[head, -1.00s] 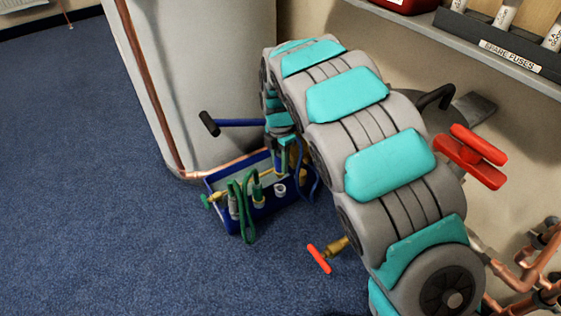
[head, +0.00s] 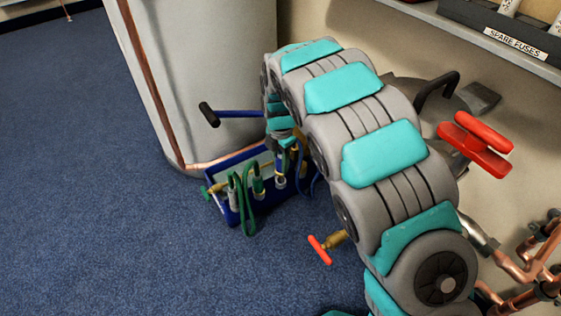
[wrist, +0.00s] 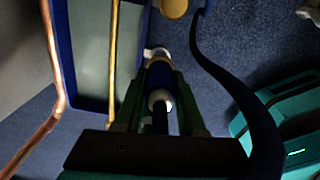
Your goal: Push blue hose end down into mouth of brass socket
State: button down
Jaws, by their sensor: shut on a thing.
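My gripper (wrist: 158,82) is shut on the blue hose end (wrist: 158,72), which sits between its two dark green fingers in the wrist view. A pale ring shows just beyond the hose end; the socket mouth is largely hidden there. In the head view my gripper (head: 282,148) points down over the right part of the blue tray, with the blue hose end (head: 280,167) below it. The socket (head: 281,183) is directly under the hose end, and they look lined up. I cannot tell how far the end is inside. The blue hose (wrist: 238,85) curves down the right side.
The blue tray (head: 262,207) also holds a green hose (head: 242,205) looped between two fittings. A large pale cylinder (head: 205,80) with copper pipe is close behind. A red-handled valve (head: 320,250) is at right. Carpet at left is clear.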

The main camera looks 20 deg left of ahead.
jog(key=shift+f, duration=0.2)
jog(key=shift+f, duration=1.2)
jog(key=shift+f, duration=0.75)
dwell(0.6)
jog(key=shift+c, duration=2.1)
grip_release()
jog(key=shift+r+p, duration=0.4)
jog(key=shift+r, duration=3.5)
